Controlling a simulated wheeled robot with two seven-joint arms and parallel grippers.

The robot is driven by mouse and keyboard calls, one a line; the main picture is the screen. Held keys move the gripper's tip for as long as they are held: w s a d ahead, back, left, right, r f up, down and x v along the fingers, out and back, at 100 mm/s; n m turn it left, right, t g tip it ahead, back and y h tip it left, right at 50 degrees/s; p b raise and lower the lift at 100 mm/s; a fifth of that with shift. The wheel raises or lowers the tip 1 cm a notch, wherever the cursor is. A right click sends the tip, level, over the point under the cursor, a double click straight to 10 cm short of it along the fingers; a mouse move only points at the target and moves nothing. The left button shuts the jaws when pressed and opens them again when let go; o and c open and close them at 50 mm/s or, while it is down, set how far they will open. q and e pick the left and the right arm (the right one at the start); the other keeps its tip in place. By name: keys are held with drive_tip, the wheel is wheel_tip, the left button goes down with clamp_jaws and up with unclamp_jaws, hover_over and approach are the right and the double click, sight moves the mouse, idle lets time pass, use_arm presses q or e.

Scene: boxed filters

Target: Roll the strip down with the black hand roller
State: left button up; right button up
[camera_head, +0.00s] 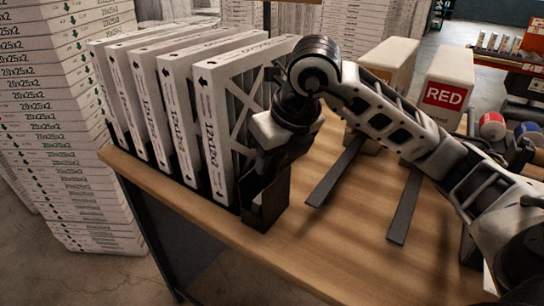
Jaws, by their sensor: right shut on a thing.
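My right gripper (266,204) points down at the front edge of the wooden table, close beside the rightmost white boxed filter (213,140). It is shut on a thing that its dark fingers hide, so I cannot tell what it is. I cannot make out the black hand roller. Two long dark flat strips lie on the table right of the gripper, one nearer the middle (335,172) and one further right (404,208). I cannot tell if either is the task's strip. My left gripper is not in view.
Several filters stand upright in a row on the table (290,262) at left. A tall stack of filter boxes (55,120) stands beyond its left edge. Two white boxes stand behind the strips, one with a RED label (444,92).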

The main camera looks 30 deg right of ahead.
drive_tip(key=shift+s+r, duration=0.1)
drive_tip(key=shift+r, duration=0.3)
wheel_tip(320, 180, up, 5)
drive_tip(key=p, duration=0.4)
drive_tip(key=shift+d+r, duration=0.1)
drive_tip(key=shift+r+p, duration=0.65)
drive_tip(key=shift+r, duration=3.2)
